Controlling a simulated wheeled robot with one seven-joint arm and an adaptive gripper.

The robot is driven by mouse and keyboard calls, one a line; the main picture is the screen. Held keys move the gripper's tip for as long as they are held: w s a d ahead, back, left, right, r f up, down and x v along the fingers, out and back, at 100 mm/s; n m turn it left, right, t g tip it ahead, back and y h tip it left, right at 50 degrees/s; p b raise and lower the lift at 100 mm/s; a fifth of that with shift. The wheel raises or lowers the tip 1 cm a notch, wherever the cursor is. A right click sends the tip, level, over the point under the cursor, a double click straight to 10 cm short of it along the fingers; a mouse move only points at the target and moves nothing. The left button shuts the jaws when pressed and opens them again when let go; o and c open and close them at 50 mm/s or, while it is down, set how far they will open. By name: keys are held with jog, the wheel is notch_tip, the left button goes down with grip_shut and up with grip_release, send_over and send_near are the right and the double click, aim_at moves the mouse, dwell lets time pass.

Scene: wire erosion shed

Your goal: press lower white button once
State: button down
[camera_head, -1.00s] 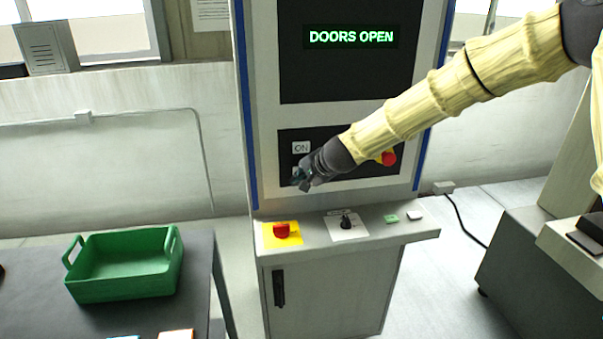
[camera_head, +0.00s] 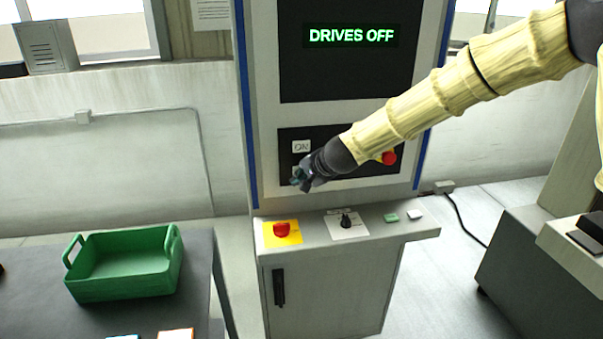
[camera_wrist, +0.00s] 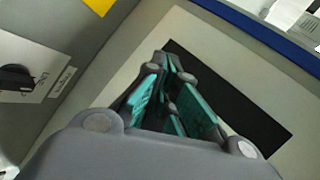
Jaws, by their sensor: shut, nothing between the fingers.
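The machine's black button panel (camera_head: 287,138) carries a white ON button (camera_head: 301,147). Below it, a sliver of the lower white button (camera_head: 295,170) shows; my gripper hides most of it. My gripper (camera_head: 299,183) is shut and empty, its tips at the panel over that lower button. Contact cannot be made out. In the wrist view, the teal-padded fingers (camera_wrist: 170,90) point at the black panel (camera_wrist: 255,110), and the button is hidden behind them. The screen (camera_head: 350,70) reads DRIVES OFF in green.
A red knob (camera_head: 389,158) is on the panel beside my arm. The ledge below holds a red button on yellow (camera_head: 282,230), a black rotary switch (camera_head: 346,220), a green button (camera_head: 390,217) and a white one (camera_head: 415,214). A green crate (camera_head: 122,288) stands at left.

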jog(key=shift+s, duration=0.3)
jog(key=shift+s+d+b, duration=0.2)
jog(key=shift+s, duration=0.65)
jog(key=shift+s+d+b, duration=0.15)
jog(key=shift+s+b, duration=0.1)
jog(key=shift+s, duration=0.55)
jog(key=shift+s+d+b, duration=0.2)
jog(key=shift+s, duration=0.65)
